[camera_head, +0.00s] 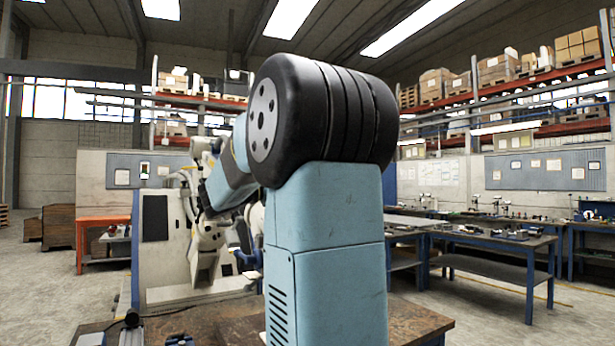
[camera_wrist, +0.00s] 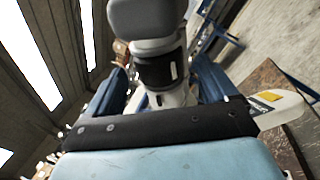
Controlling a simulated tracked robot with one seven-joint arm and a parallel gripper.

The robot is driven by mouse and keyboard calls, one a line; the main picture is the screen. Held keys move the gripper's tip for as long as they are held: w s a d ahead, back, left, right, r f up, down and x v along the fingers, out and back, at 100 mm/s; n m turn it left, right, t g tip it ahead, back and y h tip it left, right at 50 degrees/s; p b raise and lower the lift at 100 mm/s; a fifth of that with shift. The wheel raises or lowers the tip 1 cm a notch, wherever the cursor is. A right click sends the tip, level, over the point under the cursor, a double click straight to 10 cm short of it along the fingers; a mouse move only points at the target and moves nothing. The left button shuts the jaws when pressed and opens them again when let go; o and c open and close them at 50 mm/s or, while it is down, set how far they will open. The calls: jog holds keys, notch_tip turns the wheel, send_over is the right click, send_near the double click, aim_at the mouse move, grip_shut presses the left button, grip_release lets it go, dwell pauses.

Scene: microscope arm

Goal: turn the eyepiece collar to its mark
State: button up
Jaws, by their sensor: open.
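In the wrist view, a black collar (camera_wrist: 155,72) with a short pale mark on its right side sits on a white tube (camera_wrist: 178,97), below a grey rounded cap (camera_wrist: 148,25). I take it for the eyepiece collar. My gripper (camera_wrist: 162,70) is open, with one blue finger on each side of the tube and collar. I cannot tell whether either finger touches. In the head view, a white machine (camera_head: 207,235) stands behind my blue arm, which hides part of it. The collar and its reference mark cannot be made out there.
A worn brown tabletop (camera_head: 420,325) lies below my arm. A blue workbench (camera_head: 500,245) with small items stands to the right, and an orange table (camera_head: 100,222) at the left. A white rounded part (camera_wrist: 285,110) shows right of my gripper. The floor between the benches is open.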

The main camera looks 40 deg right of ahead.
jog(key=shift+x, duration=2.8)
jog(key=shift+f, duration=0.1)
jog(key=c, duration=0.9)
jog(key=shift+c, duration=0.2)
jog(key=shift+s+f+m+g+y, duration=0.15)
jog(key=shift+m+g+y, duration=0.55)
jog(key=shift+y, duration=0.5)
jog(key=shift+s+f+m+g+y, duration=0.15)
jog(key=shift+m+g+y, duration=0.5)
jog(key=shift+y, duration=0.55)
